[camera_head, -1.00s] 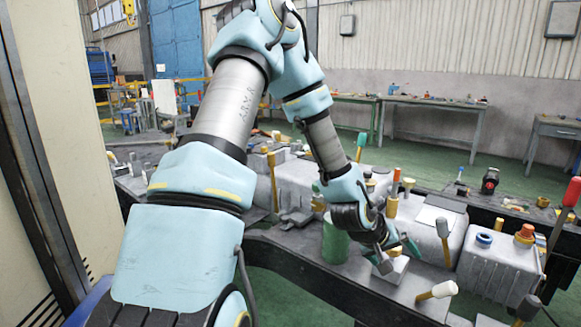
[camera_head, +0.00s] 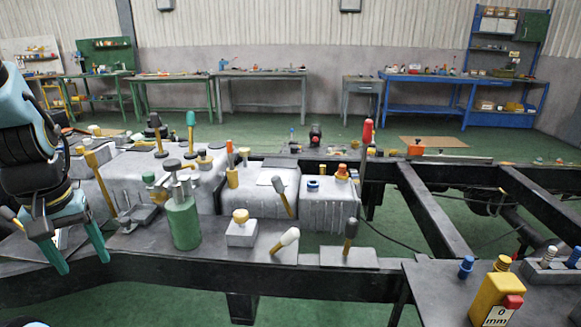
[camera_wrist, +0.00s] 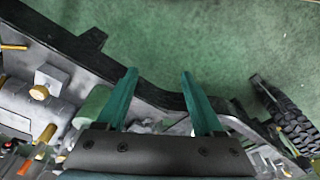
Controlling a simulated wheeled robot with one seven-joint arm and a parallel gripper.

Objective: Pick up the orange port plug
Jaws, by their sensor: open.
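The orange port plug (camera_head: 342,171) sits on top of the right end of a grey ribbed tank (camera_head: 330,205), near a blue ring-shaped cap (camera_head: 313,185). My gripper (camera_head: 82,262) is at the far left of the head view, pointing down, open and empty. It is well to the left of the plug and nearer the camera, by the front edge of the frame. In the wrist view my gripper (camera_wrist: 158,75) has its teal fingers apart, with green floor and a dark beam edge beyond them. I cannot pick out the plug for certain in the wrist view.
A green cylinder (camera_head: 183,222), a white block with a yellow knob (camera_head: 241,234) and several upright handled tools stand between my gripper and the tank. A red-handled tool (camera_head: 366,135) rises just right of the plug. A yellow gauge (camera_head: 495,298) stands at the lower right.

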